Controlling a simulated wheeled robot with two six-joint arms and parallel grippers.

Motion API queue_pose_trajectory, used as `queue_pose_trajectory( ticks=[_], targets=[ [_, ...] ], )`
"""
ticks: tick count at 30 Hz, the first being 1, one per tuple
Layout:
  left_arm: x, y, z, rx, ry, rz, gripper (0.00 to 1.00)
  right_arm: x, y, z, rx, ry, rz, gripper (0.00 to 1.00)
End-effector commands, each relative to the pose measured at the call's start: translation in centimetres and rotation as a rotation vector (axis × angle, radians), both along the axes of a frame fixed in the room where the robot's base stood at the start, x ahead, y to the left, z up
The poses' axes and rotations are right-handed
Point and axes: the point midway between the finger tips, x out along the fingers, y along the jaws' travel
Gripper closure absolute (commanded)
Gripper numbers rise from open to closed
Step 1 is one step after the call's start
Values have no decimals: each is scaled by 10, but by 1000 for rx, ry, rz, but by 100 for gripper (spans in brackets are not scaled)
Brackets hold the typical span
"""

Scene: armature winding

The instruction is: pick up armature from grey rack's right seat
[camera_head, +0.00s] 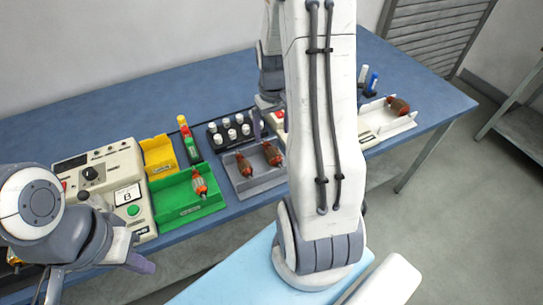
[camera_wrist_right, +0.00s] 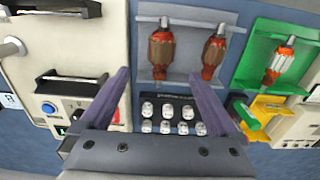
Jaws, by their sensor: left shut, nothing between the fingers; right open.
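The grey rack (camera_head: 262,187) sits on the blue table and holds two copper-red armatures. The right-seat armature (camera_head: 272,153) lies right of the left-seat armature (camera_head: 244,166) in the head view. In the right wrist view, which is turned round, the right-seat armature (camera_wrist_right: 160,52) is on the left and the other (camera_wrist_right: 213,54) on the right. My right gripper (camera_wrist_right: 155,80) is open and empty, its purple fingers apart near the rack's edge. In the head view one purple finger (camera_head: 257,123) shows; my arm hides the rest. My left gripper (camera_head: 142,264) is shut and empty at lower left.
A black block with several white-capped bottles (camera_head: 230,130) adjoins the rack. A green tray (camera_head: 175,200) with another armature, a yellow bin (camera_head: 158,154) and a control box (camera_head: 105,180) stand left. A white tray (camera_head: 385,125) with a red-brown armature lies right. The table's back is clear.

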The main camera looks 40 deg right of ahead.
Motion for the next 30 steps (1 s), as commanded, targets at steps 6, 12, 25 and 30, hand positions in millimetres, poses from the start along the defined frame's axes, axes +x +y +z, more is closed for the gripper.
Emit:
queue_pose_trajectory(
  ticks=[6,12,25,30],
  targets=[
    [0,0,2,0,0,0,100,0,3,-33,2,5,3,4],
    [0,0,4,0,0,0,100,-2,3,-48,3,4,3,4],
    [0,0,11,0,0,0,100,-4,4,-94,1,1,3,4],
    [0,0,10,0,0,0,100,-4,4,-93,0,0,3,4]
  ],
)
